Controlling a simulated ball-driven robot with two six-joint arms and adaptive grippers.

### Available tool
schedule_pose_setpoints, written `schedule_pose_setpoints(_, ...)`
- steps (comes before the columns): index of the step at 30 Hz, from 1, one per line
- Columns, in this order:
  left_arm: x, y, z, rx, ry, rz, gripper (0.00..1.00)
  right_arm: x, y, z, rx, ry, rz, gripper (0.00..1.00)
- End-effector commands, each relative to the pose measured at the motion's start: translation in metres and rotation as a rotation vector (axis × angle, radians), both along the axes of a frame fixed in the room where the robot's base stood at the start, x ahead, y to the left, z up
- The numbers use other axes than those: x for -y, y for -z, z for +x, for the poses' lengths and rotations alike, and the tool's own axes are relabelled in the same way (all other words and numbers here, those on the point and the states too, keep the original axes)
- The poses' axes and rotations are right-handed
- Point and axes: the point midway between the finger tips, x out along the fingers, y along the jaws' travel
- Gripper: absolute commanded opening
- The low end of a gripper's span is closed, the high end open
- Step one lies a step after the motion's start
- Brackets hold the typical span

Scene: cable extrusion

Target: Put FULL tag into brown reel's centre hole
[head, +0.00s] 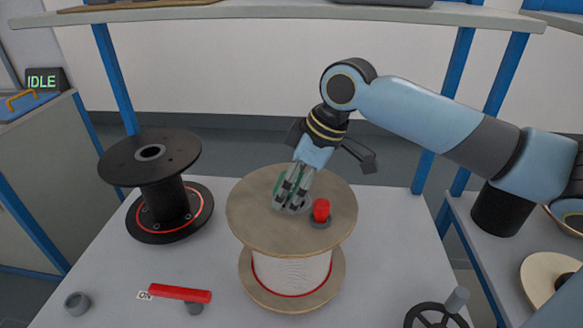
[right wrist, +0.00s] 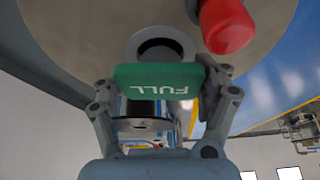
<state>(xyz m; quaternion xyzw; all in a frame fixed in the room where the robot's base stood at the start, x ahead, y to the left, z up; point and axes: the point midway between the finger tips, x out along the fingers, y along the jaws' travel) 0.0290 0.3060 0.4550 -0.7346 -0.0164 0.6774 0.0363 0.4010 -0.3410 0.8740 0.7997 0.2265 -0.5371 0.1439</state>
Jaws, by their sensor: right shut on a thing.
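The brown reel (head: 250,220) stands upright on the table with white cable and a red line round its core. My right gripper (head: 291,200) points down over the middle of its top flange. It is shut on the green FULL tag (right wrist: 150,77), whose white lettering appears upside down in the right wrist view. The reel's centre hole (right wrist: 160,48), with a grey ring, shows just beyond the tag, which overlaps its near edge in that view. I cannot tell whether the tag touches the hole. The gripper hides the hole in the head view. My left gripper is not in view.
A red-capped knob (head: 321,209) stands on the brown flange close beside the gripper. A black reel (head: 150,160) stands to the left. A red lever (head: 180,293), a grey ring (head: 77,304) and a black handwheel (head: 437,314) are at the front. A shelf (head: 290,12) spans above.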

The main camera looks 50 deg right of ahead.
Motion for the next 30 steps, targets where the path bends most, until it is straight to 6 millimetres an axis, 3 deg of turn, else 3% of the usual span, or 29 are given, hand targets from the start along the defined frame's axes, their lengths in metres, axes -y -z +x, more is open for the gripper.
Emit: schedule_pose_setpoints(30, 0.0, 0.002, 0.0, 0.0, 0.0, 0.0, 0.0, 0.001, 0.01, -0.001, -0.001, 0.0, 0.0, 0.18)
